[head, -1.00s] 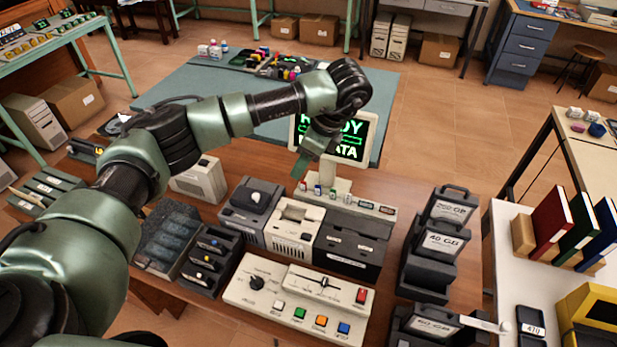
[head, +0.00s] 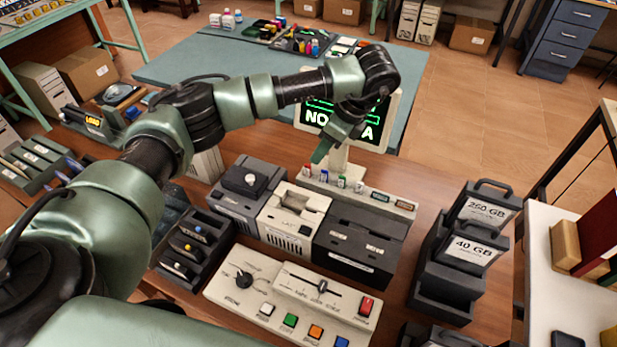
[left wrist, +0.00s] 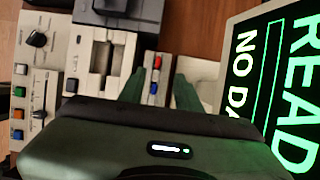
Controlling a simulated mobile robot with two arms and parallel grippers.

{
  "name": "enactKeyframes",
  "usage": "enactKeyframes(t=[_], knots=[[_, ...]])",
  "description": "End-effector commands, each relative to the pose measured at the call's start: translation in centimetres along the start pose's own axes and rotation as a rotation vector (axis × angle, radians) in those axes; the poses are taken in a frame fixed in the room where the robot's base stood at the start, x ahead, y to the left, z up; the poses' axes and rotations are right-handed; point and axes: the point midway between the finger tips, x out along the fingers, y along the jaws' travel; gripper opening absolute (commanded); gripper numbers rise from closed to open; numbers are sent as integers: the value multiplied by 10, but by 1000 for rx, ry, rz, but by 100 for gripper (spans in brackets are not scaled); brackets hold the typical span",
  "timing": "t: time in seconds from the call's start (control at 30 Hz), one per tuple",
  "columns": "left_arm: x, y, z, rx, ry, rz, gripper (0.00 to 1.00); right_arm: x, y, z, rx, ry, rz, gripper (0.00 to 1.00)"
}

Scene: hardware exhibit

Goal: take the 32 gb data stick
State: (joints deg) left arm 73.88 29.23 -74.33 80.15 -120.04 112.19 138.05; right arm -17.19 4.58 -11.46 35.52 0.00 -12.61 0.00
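A pale strip (head: 385,200) at the foot of the monitor holds small upright sticks: a red one (head: 307,170), a blue one (head: 323,177), a green one (head: 341,182) and a pale one (head: 359,187). No capacity marking is readable on them, so I cannot tell which is 32 GB. My left gripper (head: 322,152) is above the strip's left part, in front of the monitor. In the left wrist view its two green fingers (left wrist: 158,92) are apart, with the red stick (left wrist: 157,62) and blue stick (left wrist: 153,88) seen between them, none gripped. My right gripper is not in view.
The monitor (head: 376,130) stands close behind the gripper. Grey and cream drive units (head: 290,220) and a control panel (head: 290,295) lie in front. A black rack (head: 205,225) is left; cartridges labelled 250 GB (head: 482,212) and 40 GB (head: 473,250) stand right.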

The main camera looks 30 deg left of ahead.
Motion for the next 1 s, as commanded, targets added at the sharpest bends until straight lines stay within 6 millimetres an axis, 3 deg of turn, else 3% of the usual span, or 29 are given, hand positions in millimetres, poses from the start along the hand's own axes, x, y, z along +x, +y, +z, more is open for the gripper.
enactKeyframes(t=[0.6,0.87,0.9,1.0], knots=[[73,4,7,0,-1,3,34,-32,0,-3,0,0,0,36],[79,3,6,0,0,1,34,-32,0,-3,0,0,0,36],[79,3,6,0,0,1,31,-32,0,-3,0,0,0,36],[79,3,6,0,0,1,3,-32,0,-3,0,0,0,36]])
